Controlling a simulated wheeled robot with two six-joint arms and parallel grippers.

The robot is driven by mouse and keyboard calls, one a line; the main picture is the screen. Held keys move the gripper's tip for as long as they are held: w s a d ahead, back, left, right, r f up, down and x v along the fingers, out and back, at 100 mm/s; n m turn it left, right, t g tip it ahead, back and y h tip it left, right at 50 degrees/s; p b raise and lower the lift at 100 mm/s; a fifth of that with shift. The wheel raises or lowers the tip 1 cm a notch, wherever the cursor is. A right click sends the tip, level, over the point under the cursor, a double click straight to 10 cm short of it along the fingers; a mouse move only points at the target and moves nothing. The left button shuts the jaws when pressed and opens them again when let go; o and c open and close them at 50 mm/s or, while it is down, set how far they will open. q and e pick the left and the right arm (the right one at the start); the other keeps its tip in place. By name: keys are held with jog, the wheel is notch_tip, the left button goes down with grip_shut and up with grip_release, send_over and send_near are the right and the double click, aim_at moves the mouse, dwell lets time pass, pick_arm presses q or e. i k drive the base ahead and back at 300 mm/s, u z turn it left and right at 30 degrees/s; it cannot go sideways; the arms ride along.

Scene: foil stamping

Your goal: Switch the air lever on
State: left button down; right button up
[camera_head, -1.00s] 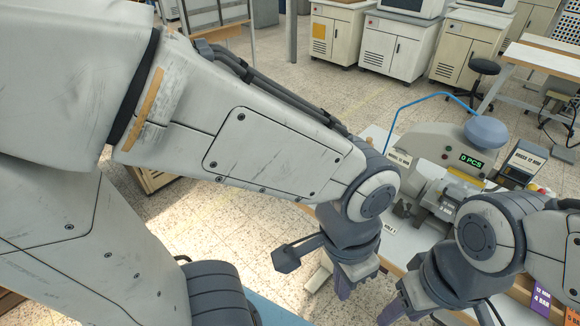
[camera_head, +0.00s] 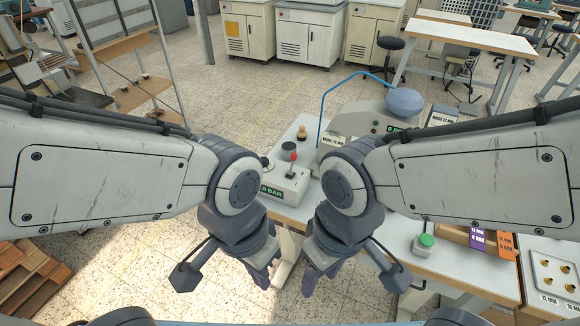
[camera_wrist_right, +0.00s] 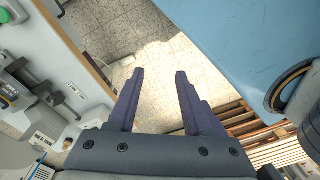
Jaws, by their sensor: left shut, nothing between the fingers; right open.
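The air lever (camera_head: 293,158) is a thin lever with a red knob. It stands on a pale box on the bench, left of the press, and is roughly upright. The box front has a green display (camera_head: 270,191) that seems to read 0 BAR. My left gripper (camera_head: 262,282) is shut and empty, pointing down in front of the bench, below and left of the lever box. My right gripper (camera_head: 318,278) points down beside it, apart from the lever. In the right wrist view its fingers (camera_wrist_right: 160,76) are spread with only floor between them.
The press (camera_head: 365,125) with its blue-grey cap stands right of the lever box, partly behind my right arm. A green button (camera_head: 426,240) and a purple-orange rack (camera_head: 478,240) lie on the right of the bench. A wooden pallet (camera_head: 35,285) is on the floor at left.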

aim_at(294, 156)
jog(key=u, duration=0.4)
jog(key=i, duration=0.95)
jog(key=z, duration=0.65)
